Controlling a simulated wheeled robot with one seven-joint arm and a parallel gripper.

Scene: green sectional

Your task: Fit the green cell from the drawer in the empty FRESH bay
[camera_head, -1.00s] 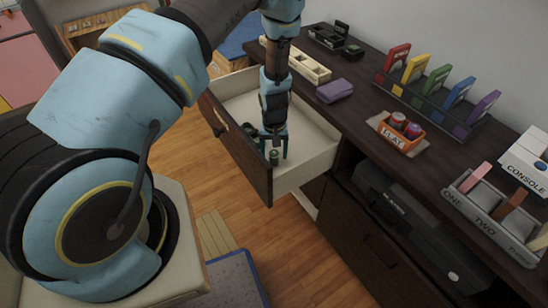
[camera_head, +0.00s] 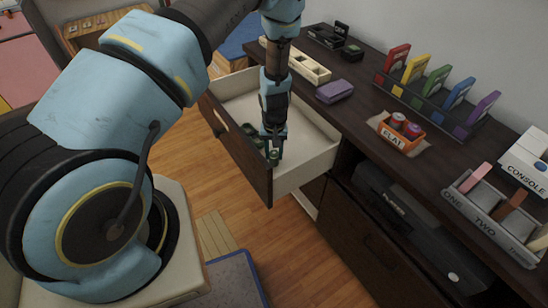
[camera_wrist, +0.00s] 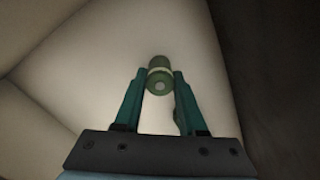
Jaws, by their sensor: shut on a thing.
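The green cell (camera_wrist: 160,72) is a small green cylinder with a pale band, between my fingertips in the wrist view. In the head view the cell (camera_head: 273,157) is at the front right part of the open drawer (camera_head: 310,152). My gripper (camera_head: 274,150) points down into the drawer and is shut on the cell; it also shows in the wrist view (camera_wrist: 160,84). I cannot tell whether the cell still touches the drawer floor. Other dark green items (camera_head: 250,131) lie by the drawer's front wall, partly hidden. No FRESH label is readable.
A purple block (camera_head: 334,91), a cream tray (camera_head: 310,68), a black holder (camera_head: 327,37) and a rack of coloured cards (camera_head: 430,95) stand there too. The drawer walls surround my gripper.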

